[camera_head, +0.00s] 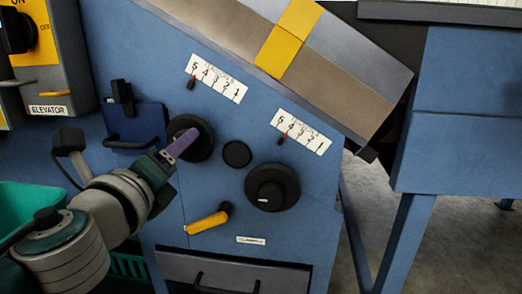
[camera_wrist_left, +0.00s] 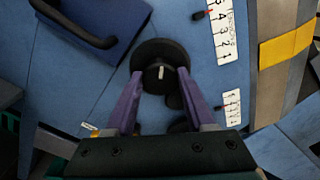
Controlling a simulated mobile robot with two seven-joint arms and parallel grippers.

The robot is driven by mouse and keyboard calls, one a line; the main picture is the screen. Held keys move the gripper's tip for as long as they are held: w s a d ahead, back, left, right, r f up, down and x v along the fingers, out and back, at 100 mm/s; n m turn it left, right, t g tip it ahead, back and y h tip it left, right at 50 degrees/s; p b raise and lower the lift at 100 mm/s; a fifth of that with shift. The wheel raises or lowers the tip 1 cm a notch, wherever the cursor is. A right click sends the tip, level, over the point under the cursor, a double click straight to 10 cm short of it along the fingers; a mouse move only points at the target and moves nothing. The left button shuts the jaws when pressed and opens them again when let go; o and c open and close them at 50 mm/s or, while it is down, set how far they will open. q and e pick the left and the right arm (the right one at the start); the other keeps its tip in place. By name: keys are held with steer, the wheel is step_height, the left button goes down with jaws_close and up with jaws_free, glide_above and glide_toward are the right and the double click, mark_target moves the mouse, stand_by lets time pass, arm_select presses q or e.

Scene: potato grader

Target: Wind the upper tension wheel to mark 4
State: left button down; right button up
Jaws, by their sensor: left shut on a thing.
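The upper tension wheel (camera_head: 203,128) is a round black knob on the blue panel. It also shows in the left wrist view (camera_wrist_left: 148,52), with a pale mark on its hub. My left gripper (camera_head: 176,148) has purple fingers and is shut on this wheel, one finger on either side of the hub (camera_wrist_left: 160,76). The upper scale (camera_head: 217,78) is a white plate numbered up to 5, and its red pointer (camera_head: 191,84) stands near the 5 and 4 end; the exact reading is hard to tell. My right gripper is not in view.
A second black wheel (camera_head: 272,188) sits lower right with its own scale (camera_head: 301,131) and pointer. A small black knob (camera_head: 237,154) lies between the wheels. A yellow handle (camera_head: 208,219), a dark blue box (camera_head: 135,125) and a green bin (camera_head: 25,210) are nearby.

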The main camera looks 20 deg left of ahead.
arm_select(q)
steer(key=shift+n+b, duration=0.75)
steer(key=shift+n, duration=4.95)
steer(key=shift+c, duration=1.3)
jaws_free()
steer(key=shift+s, duration=0.1)
